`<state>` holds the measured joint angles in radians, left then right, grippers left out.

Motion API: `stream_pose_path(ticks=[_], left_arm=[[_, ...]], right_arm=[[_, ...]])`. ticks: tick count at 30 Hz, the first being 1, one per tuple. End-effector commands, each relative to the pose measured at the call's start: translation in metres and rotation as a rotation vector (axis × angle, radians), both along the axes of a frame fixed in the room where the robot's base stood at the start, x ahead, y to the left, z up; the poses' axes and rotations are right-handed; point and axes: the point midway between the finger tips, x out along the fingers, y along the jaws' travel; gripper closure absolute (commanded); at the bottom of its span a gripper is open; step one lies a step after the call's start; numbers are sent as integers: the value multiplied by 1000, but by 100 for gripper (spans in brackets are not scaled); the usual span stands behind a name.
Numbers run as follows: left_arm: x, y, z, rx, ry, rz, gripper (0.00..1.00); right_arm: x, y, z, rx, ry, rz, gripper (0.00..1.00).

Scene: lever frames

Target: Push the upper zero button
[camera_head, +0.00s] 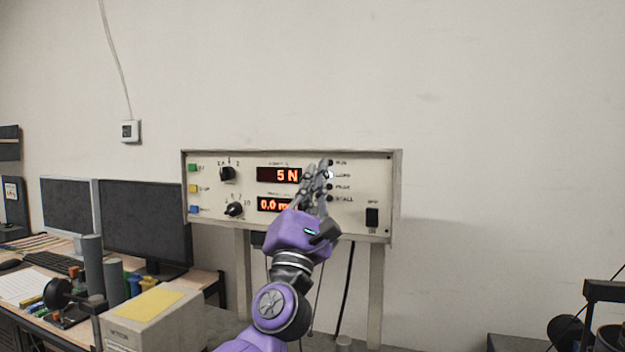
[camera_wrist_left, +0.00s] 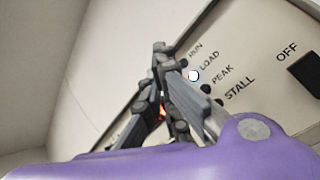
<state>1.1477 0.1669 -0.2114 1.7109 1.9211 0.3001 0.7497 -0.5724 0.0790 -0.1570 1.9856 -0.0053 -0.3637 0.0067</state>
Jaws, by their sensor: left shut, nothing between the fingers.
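The control panel (camera_head: 352,156) is a beige box on posts against the wall. Its upper display (camera_head: 279,175) reads 5 N in orange, and the lower display (camera_head: 274,204) is partly covered. My left gripper (camera_head: 324,165) is shut and empty in front of the panel, just right of the upper display. In the left wrist view its fingers (camera_wrist_left: 160,48) meet close to the panel face. I cannot make out the upper zero button; the gripper may hide it. I cannot tell whether the fingertips touch the panel.
Right of the gripper are the RUN, LOAD, PEAK and STALL lamps; the LOAD lamp (camera_wrist_left: 194,76) is white. A black OFF switch (camera_head: 372,217) is at lower right. Two knobs (camera_head: 228,174) (camera_head: 234,209) and coloured buttons (camera_head: 193,188) are at left. Monitors (camera_head: 146,222) and a box (camera_head: 150,318) stand left.

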Motion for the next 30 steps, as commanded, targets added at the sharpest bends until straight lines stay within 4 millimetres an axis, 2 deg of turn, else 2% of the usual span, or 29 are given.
stream_pose_path(ticks=[30], left_arm=[[8,-3,0,0,0,0,100]], right_arm=[[-3,0,-1,-1,4,-1,60]])
